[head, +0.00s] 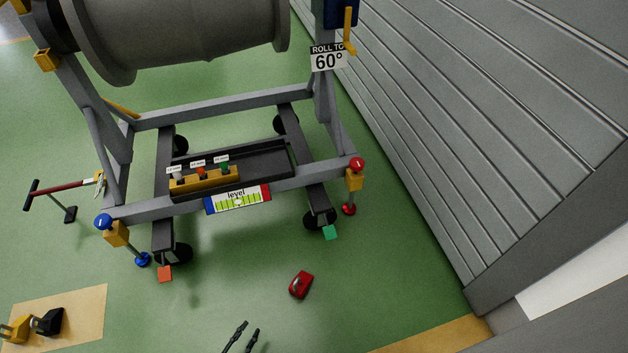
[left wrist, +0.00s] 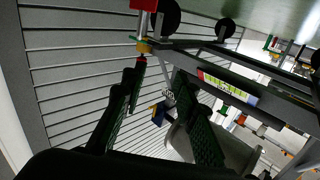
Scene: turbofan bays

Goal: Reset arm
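My left gripper (head: 241,338) shows at the bottom edge of the head view, with two dark fingers apart and nothing between them. In the left wrist view the same gripper (left wrist: 160,100) is open and empty, and the picture looks upside down. The grey wheeled engine stand (head: 220,108) is ahead of it, holding a large grey cylinder (head: 180,35). The gripper is apart from the stand, over the green floor. My right gripper is in neither view.
A red object (head: 301,285) lies on the floor near the left gripper. The stand has a red-topped jack (head: 356,172), a blue-topped jack (head: 108,228) and a level strip (head: 237,199). A grey ribbed wall (head: 470,120) rises at right. A tan mat (head: 75,307) lies at lower left.

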